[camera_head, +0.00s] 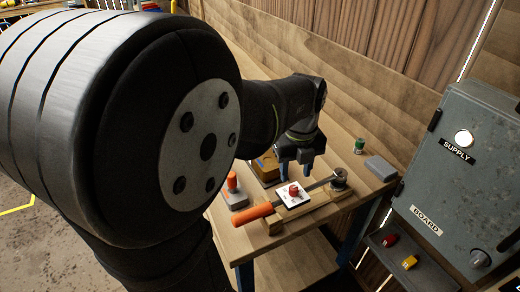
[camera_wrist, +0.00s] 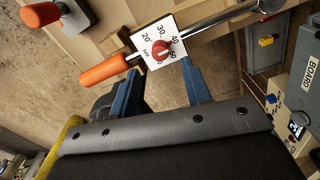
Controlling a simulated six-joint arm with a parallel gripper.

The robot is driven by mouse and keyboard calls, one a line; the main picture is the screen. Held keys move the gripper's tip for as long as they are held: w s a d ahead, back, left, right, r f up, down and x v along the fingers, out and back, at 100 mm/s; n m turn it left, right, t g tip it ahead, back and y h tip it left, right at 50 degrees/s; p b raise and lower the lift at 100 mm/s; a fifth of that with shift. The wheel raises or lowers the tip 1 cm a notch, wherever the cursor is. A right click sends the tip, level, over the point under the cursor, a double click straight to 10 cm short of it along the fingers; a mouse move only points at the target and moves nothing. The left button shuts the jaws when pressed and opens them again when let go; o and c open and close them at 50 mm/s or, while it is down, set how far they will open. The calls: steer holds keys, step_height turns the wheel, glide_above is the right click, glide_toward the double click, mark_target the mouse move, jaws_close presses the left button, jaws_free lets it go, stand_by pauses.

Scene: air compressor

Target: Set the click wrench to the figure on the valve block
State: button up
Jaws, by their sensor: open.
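The click wrench lies on a wooden rest on the bench, with an orange handle (camera_head: 253,213) at the left and a steel shaft (camera_head: 320,184) running right to a round head (camera_head: 339,179). Its white dial plate (camera_wrist: 148,33) carries a red knob (camera_wrist: 161,50) and printed figures including 20, 30 and 40. I cannot read the knob's setting surely. My gripper (camera_wrist: 160,78) is open, its blue fingers apart and just short of the knob; it also shows above the dial in the head view (camera_head: 295,169). I cannot make out a figure on any valve block.
A green can (camera_head: 359,146) and a grey box (camera_head: 380,168) sit at the back right. A grey panel (camera_head: 460,160) marked SUPPLY and BOARD stands right, above a shelf with red and yellow pieces.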

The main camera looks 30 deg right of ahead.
mark_target(294, 188)
steer(key=shift+f, duration=2.75)
jaws_close()
steer(key=shift+n, duration=0.4)
steer(key=n, duration=0.5)
steer(key=shift+n, duration=0.3)
steer(key=n, duration=0.5)
steer(key=shift+n, duration=0.3)
